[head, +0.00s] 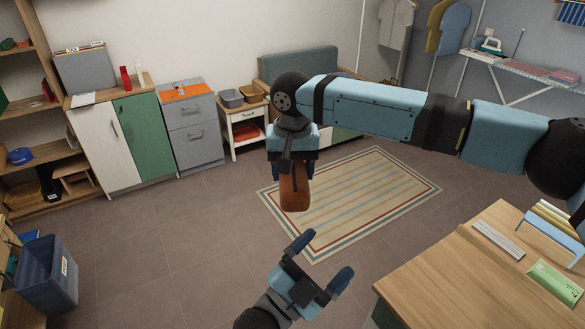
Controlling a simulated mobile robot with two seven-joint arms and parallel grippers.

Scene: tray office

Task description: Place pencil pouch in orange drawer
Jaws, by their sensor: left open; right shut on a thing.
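A brown, elongated pouch (295,194) hangs below my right gripper (293,172), whose arm comes in from the right. That gripper is shut on its upper end and holds it in the air, in front of the striped rug in the picture. My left gripper (318,258) is open and empty at the bottom middle, apart from the pouch. A grey cabinet (197,147) with two drawer fronts, both looking shut, stands against the back wall. An orange mat (186,91) lies on its top. No drawer front looks clearly orange; I cannot tell which drawer is the orange one.
A white and green cupboard (147,135) stands left of the grey cabinet, a small white table (244,114) right of it. A wooden desk (440,282) fills the lower right. A blue bin (47,272) stands at lower left. The floor between is clear around the striped rug (370,190).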

